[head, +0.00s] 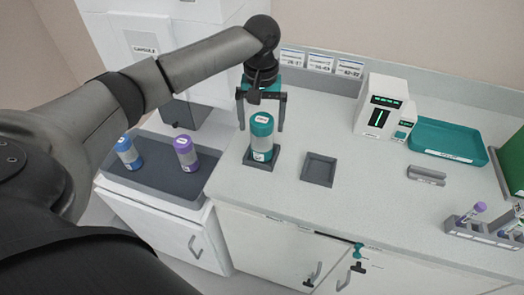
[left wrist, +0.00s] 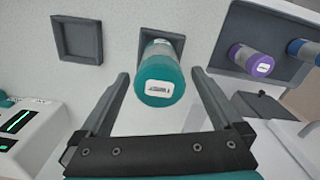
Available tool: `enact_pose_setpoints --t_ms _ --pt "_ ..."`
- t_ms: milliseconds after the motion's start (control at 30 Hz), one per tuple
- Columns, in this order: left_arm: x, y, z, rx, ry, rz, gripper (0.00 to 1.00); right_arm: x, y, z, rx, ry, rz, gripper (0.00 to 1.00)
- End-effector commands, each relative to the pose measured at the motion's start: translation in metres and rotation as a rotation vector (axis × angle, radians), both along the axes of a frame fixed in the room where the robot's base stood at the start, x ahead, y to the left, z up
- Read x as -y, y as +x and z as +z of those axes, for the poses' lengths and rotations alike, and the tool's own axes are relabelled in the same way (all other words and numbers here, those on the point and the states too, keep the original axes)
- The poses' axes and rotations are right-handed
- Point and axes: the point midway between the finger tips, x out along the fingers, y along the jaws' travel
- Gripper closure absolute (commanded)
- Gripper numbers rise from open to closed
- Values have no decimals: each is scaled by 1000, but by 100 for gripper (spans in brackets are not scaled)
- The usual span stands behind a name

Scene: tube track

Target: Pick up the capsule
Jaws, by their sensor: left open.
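The teal-capped capsule (head: 262,137) stands upright in a dark square holder (head: 260,160) on the counter. My left gripper (head: 261,128) is above and around it, open, with one finger on each side of the capsule. In the left wrist view the same capsule (left wrist: 160,78) shows its teal cap and white label between the two open fingers (left wrist: 160,92), with gaps on both sides. A purple-capped capsule (head: 185,152) and a blue-capped capsule (head: 128,153) stand in a grey tray at the left. My right gripper is not in view.
An empty square holder (head: 319,170) lies right of the capsule. A white device (head: 381,105), a teal tray (head: 447,141), a small grey cradle (head: 427,175) and a tube rack (head: 485,230) sit further right. The grey tray (head: 158,181) is at the left. The front middle counter is clear.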

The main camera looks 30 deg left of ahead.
Motion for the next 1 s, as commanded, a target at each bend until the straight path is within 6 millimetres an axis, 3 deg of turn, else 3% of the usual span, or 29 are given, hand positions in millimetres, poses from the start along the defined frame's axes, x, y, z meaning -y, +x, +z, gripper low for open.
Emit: enact_pose_setpoints --t_ms 200,500,767,1000 --pt "0 0 -16 -1 0 0 0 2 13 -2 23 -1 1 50" --pt "0 1 -57 0 0 -1 0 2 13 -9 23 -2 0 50" --pt "0 1 -60 1 0 -1 0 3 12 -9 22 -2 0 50" --pt "0 1 -59 2 1 -1 25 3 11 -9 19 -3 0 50"
